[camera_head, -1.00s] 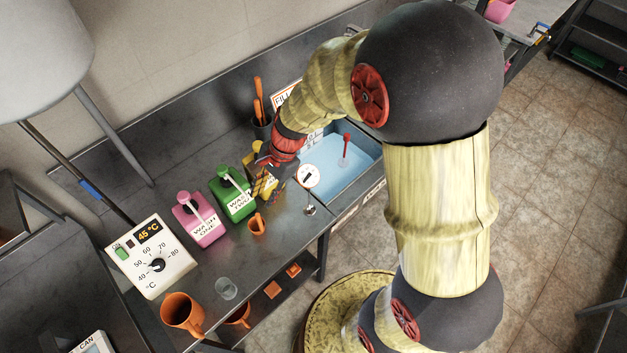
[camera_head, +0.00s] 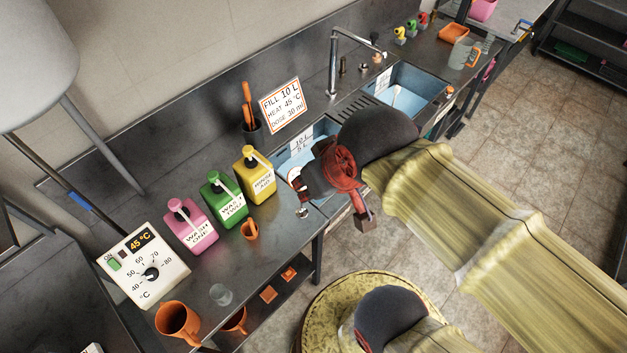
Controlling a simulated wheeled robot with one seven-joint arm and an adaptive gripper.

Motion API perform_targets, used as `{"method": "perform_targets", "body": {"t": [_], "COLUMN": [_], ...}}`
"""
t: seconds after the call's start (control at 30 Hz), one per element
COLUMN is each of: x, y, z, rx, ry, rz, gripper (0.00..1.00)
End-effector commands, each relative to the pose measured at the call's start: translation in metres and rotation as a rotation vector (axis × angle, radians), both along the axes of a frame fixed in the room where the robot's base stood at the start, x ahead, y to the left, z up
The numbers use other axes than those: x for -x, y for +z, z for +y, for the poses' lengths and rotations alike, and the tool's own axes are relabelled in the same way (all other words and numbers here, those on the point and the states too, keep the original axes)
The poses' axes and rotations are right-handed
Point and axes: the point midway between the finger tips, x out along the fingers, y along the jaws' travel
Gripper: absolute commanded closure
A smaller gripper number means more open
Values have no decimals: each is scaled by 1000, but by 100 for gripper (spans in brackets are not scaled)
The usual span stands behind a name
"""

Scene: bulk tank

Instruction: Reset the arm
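My arm is folded back to the right, with its black joint and red wrist part over the right side of the near blue basin (camera_head: 288,160). My gripper (camera_head: 366,221) seems to be the small dark end hanging below the red wrist, by the bench's front edge. It is small and seen edge-on, so its fingers cannot be told apart. I see nothing held in it. The yellow rinse aid bottle (camera_head: 257,182), green bottle (camera_head: 226,204) and pink bottle (camera_head: 190,226) stand upright on the bench, apart from the gripper.
An orange mug (camera_head: 178,322), a clear cup (camera_head: 221,294) and a small orange cup (camera_head: 249,230) stand on the bench. A heater control box (camera_head: 144,266) reads 45 °C. A tap (camera_head: 334,66) rises behind the basins. The floor to the right is open.

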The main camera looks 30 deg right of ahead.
Motion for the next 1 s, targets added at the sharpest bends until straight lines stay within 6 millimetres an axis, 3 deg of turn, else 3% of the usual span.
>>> {"method": "perform_targets", "body": {"t": [0.23,0.37,0.57,0.8,1.0], "x": [-1,-1,-1,-1,-1], "y": [-2,-15,-57,-120,-143], "z": [0,0,0,1,1], "rx": [-2,-4,-4,-4,-4], "ry": [-2,-3,-3,-3,-3], "rz": [1,1,1,1,1], "gripper": [73,73,73,73,73]}}
